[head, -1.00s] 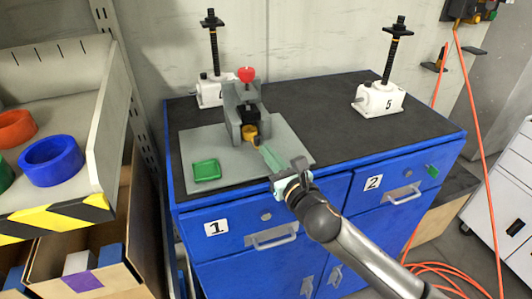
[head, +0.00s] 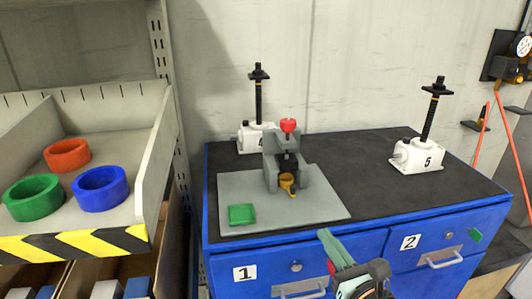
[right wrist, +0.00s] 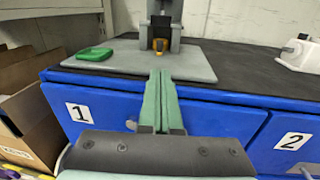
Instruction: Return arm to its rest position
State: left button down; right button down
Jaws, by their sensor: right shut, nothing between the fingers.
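My right gripper (head: 327,240) is in front of the blue cabinet (head: 340,256), low in the head view, with its green fingers pointing up toward the worktop. In the right wrist view the green fingers (right wrist: 161,82) lie together with nothing between them. They point toward the grey plate (head: 320,207), which carries a grey fixture (head: 270,172) with a red knob (head: 288,125) and a yellow part (head: 288,181). A green tray (head: 241,214) sits on the plate's left front. My left gripper is not in view.
Screw jacks marked 4 (head: 248,138) and 5 (head: 417,156) stand on the black worktop (head: 380,175). At left, a shelf (head: 30,215) holds orange (head: 67,154), green (head: 33,198) and blue (head: 100,189) rings. Orange hose (head: 512,150) hangs at right.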

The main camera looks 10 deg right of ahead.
jog(key=f+m, duration=0.2)
jog(key=s+f+m+g, duration=0.1)
jog(key=f+m, duration=0.2)
jog(key=f+m+g, duration=0.1)
jog(key=f+m, duration=0.1)
jog(key=f, duration=0.1)
jog(key=shift+s+f+m+h, duration=0.2)
jog(key=shift+f+m+h, duration=0.05)
jog(key=shift+m+h, duration=0.15)
jog(key=s+a+f+m+g, duration=0.1)
jog(key=s+f+m+g, duration=0.2)
jog(key=s+f+m, duration=0.5)
jog(key=s+a+f+m+g, duration=0.1)
jog(key=s+f+m+g, duration=0.2)
jog(key=s+f+m, duration=0.5)
notch_tip(320, 180, down, 8)
jog(key=m, duration=1.1)
jog(key=shift+s+r+m, duration=0.15)
jog(key=shift+s+m, duration=0.05)
jog(key=shift+m, duration=0.2)
